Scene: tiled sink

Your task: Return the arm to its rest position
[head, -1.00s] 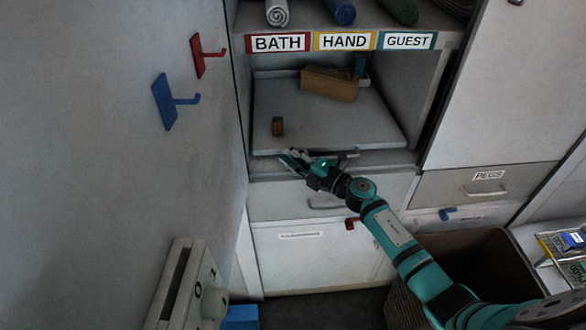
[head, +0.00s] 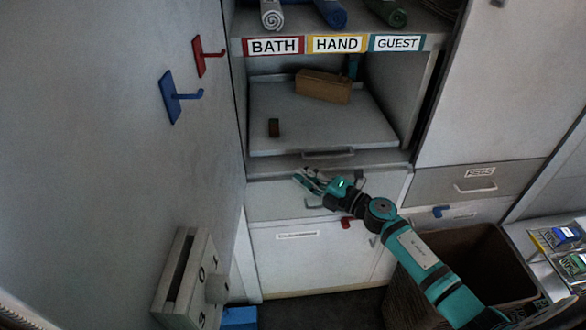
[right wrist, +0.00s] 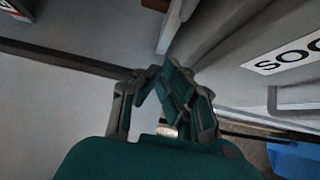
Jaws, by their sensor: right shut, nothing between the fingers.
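My right arm, teal and black, comes in from the lower right of the head view. Its gripper (head: 300,179) is in front of the cabinet, below the pull-out tray (head: 330,135) and near the drawer front (head: 270,203). The gripper is shut and empty. In the right wrist view the fingers (right wrist: 168,85) are angled together, close to grey cabinet surfaces. I cannot tell whether they touch. My left gripper is not in view.
Rolled towels lie on the shelf above. A brown bin (head: 465,245) stands below the arm. Red (head: 208,55) and blue (head: 176,97) hooks stick out from the left wall.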

